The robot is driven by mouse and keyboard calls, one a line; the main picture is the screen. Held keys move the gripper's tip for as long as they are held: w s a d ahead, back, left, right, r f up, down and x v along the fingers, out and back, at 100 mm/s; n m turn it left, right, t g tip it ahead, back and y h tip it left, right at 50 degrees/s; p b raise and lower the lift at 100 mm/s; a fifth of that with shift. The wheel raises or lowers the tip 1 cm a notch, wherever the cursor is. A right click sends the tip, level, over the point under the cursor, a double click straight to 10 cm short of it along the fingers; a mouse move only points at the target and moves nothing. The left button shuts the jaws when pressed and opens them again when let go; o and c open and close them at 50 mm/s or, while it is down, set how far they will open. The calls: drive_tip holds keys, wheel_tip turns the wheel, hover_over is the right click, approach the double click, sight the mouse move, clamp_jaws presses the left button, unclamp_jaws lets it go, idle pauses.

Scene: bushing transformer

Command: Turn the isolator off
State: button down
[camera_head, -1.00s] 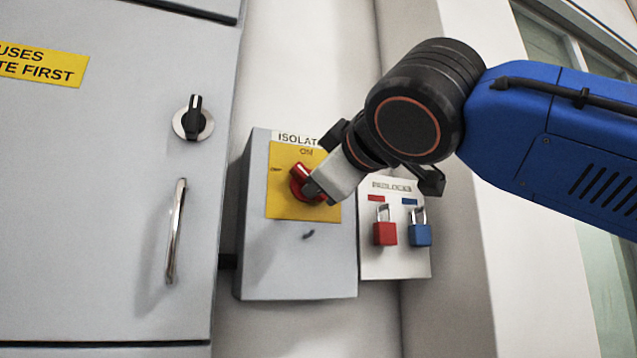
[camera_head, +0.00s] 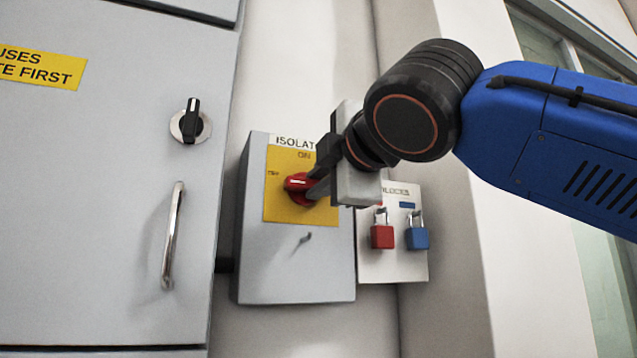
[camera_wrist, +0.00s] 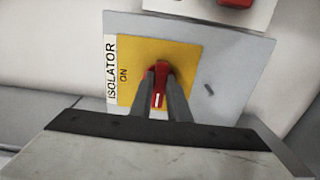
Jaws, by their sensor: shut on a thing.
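The isolator (camera_head: 297,262) is a grey wall box with a yellow plate (camera_head: 284,211) marked ON at the top and a small OFF mark at the left. Its red rotary knob (camera_head: 298,186) has a white line, which lies roughly level in the head view, toward the OFF side. My gripper (camera_head: 312,188) reaches in from the right and is shut on the knob. In the wrist view the two fingers (camera_wrist: 159,102) stand on either side of the red knob (camera_wrist: 161,75). The fingers hide part of the knob.
A grey cabinet (camera_head: 110,200) with a black switch (camera_head: 190,120) and a metal handle (camera_head: 173,235) stands at the left. A padlock board with a red padlock (camera_head: 382,232) and a blue padlock (camera_head: 416,233) hangs just right of the isolator, partly behind my gripper.

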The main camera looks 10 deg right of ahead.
drive_tip(key=shift+f, duration=0.1)
idle(0.4)
drive_tip(key=c, duration=1.7)
unclamp_jaws()
drive_tip(key=shift+v, duration=8.55)
drive_tip(key=shift+s, duration=0.15)
